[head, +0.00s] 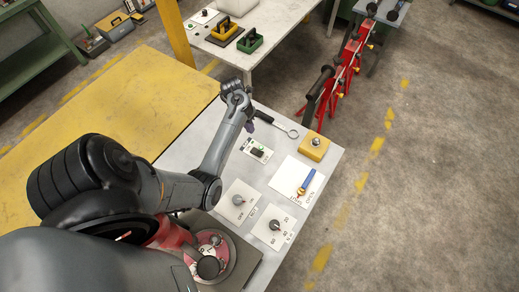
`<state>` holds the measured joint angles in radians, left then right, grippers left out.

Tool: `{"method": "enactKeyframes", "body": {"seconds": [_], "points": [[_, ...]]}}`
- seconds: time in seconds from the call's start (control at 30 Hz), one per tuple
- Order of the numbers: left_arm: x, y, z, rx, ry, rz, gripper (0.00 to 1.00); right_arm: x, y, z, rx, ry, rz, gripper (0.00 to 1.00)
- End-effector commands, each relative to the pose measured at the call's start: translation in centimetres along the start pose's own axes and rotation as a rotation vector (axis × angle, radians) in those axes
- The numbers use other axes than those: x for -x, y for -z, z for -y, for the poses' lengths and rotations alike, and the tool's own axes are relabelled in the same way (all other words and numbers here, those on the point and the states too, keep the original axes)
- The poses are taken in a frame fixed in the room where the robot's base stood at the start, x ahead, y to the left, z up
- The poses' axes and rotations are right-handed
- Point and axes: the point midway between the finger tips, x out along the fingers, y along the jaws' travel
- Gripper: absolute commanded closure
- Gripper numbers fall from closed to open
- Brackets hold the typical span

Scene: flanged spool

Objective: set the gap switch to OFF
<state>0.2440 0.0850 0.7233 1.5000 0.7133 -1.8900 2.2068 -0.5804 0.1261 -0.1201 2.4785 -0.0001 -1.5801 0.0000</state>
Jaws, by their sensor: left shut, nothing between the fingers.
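Several control plates lie on the grey table (180,150). A small plate with a dark switch (257,152) lies near the table's middle. Another plate has a grey round knob (238,200) and small printed labels. I cannot read clearly which one is the gap switch or how it is set. My left arm reaches over the table from the left. My left gripper (250,126) is small in the picture, shut and empty, above the table beyond the dark switch and apart from it. My right gripper is out of view.
Open floor lies right.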

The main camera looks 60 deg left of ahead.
Motion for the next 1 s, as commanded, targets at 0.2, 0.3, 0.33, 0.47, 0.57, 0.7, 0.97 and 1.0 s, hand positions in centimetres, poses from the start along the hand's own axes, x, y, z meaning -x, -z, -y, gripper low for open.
{"method": "enactKeyframes", "body": {"seconds": [0.2,0.3,0.33,0.47,0.57,0.7,0.97,1.0], "points": [[0.0,0.0,0.0,-0.001,0.0,0.0,1.0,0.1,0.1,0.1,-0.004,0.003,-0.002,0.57],[-0.4,0.0,0.0,-0.001,0.001,-0.001,1.0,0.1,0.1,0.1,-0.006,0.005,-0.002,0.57],[-0.6,0.0,0.0,-0.001,0.001,-0.001,1.0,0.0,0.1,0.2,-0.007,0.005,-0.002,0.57],[-1.9,0.0,0.1,-0.001,0.002,-0.001,1.0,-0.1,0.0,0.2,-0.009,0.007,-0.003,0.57],[-3.5,0.0,0.1,-0.001,0.003,-0.002,1.0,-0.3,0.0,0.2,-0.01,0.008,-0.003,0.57],[-6.1,0.0,0.1,0.0,0.004,-0.002,1.0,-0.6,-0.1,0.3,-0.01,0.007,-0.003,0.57],[-10.6,0.0,0.1,-0.001,0.003,-0.002,1.0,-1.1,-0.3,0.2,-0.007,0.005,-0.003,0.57],[-11.2,0.0,0.1,-0.001,0.002,-0.001,1.0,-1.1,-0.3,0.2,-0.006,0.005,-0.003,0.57]]}}
